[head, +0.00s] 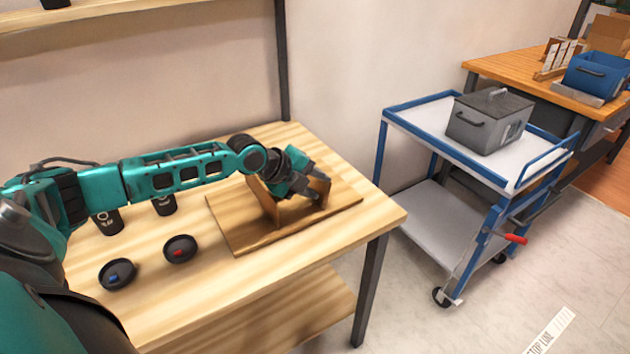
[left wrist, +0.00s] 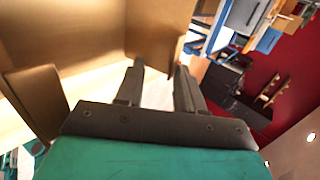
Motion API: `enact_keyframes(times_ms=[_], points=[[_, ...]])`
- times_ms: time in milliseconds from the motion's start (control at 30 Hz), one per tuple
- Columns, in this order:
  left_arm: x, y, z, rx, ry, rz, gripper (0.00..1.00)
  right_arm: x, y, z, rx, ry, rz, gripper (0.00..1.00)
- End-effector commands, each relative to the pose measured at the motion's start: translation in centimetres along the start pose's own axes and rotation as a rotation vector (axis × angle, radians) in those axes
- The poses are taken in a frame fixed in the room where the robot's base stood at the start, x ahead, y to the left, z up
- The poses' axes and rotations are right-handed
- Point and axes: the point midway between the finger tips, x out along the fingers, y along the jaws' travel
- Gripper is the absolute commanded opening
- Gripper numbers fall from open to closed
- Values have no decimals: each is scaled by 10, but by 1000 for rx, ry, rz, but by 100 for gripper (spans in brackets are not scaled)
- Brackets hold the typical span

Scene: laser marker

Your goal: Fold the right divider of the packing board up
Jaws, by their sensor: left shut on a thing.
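The packing board (head: 232,232) is a brown wooden base lying flat on the light wood table. Its left divider (head: 262,204) stands up from the base. The right divider (head: 322,187) also stands raised at the right part of the board, partly hidden by my gripper. My left gripper (head: 314,187) reaches over the board from the left and is shut on the right divider. My right gripper is not in view.
Two dark cups (head: 108,222) stand left of the board, partly behind my arm. Two black round dishes, one with a blue piece (head: 118,274) and one with a red piece (head: 180,249), lie nearer. A blue-framed cart (head: 410,112) carries a grey lidded box (head: 488,122).

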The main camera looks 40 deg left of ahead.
Motion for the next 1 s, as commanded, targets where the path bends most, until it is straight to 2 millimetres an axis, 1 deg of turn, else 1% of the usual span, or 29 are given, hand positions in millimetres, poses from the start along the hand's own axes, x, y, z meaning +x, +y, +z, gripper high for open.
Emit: enact_keyframes(times_ms=[33,167,267,367,500,700,1000], points=[[2,9,0,-3,0,23,29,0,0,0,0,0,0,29],[0,9,0,-3,0,23,29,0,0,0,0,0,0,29],[-8,9,1,-1,-2,23,29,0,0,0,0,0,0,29],[-22,8,1,-1,-2,21,29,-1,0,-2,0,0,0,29],[-47,5,1,2,-3,15,29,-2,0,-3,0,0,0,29],[-80,2,0,3,-3,10,29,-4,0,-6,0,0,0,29],[-117,0,0,3,-2,5,29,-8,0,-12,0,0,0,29]])
